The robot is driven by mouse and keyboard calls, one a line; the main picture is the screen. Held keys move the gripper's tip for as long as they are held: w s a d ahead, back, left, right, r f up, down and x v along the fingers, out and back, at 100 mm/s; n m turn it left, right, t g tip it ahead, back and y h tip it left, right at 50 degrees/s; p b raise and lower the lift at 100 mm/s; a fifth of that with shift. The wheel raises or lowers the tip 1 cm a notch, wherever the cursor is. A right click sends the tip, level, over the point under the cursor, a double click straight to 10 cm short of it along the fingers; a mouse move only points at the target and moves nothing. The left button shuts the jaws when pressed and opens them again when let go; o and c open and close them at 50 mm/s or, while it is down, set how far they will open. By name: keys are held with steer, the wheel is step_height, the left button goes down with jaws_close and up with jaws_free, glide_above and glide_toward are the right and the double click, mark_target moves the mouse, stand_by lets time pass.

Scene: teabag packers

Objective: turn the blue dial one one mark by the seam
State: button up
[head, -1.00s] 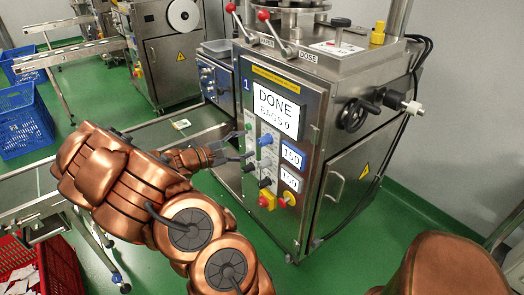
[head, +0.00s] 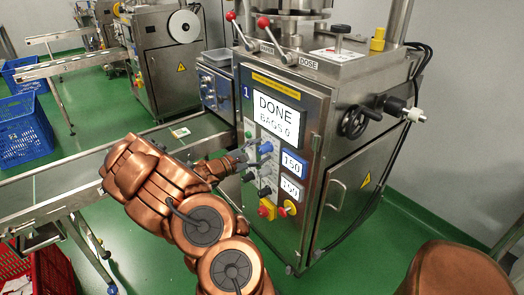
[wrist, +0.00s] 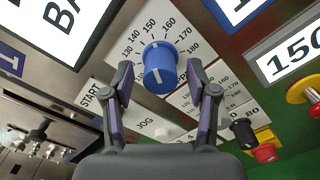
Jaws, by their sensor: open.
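The blue dial (wrist: 160,68) sits on the machine's front panel, with a white pointer line on its face and a printed scale of numbers around it. In the head view the blue dial (head: 266,147) is just beyond my fingertips, left of the upper blue display. My gripper (wrist: 164,86) is open, one finger on either side of the dial's lower part in the wrist view. I cannot tell whether the fingers touch it. In the head view my gripper (head: 254,156) reaches to the panel from the left.
A large screen (head: 275,112) above reads DONE, BAGS 0. Two number displays (head: 292,162) sit to the right. A conveyor (head: 110,165) runs at left.

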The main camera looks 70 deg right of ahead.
steer(key=shift+s+d, duration=0.25)
steer(key=shift+d, duration=0.15)
jaws_close()
stand_by(0.4)
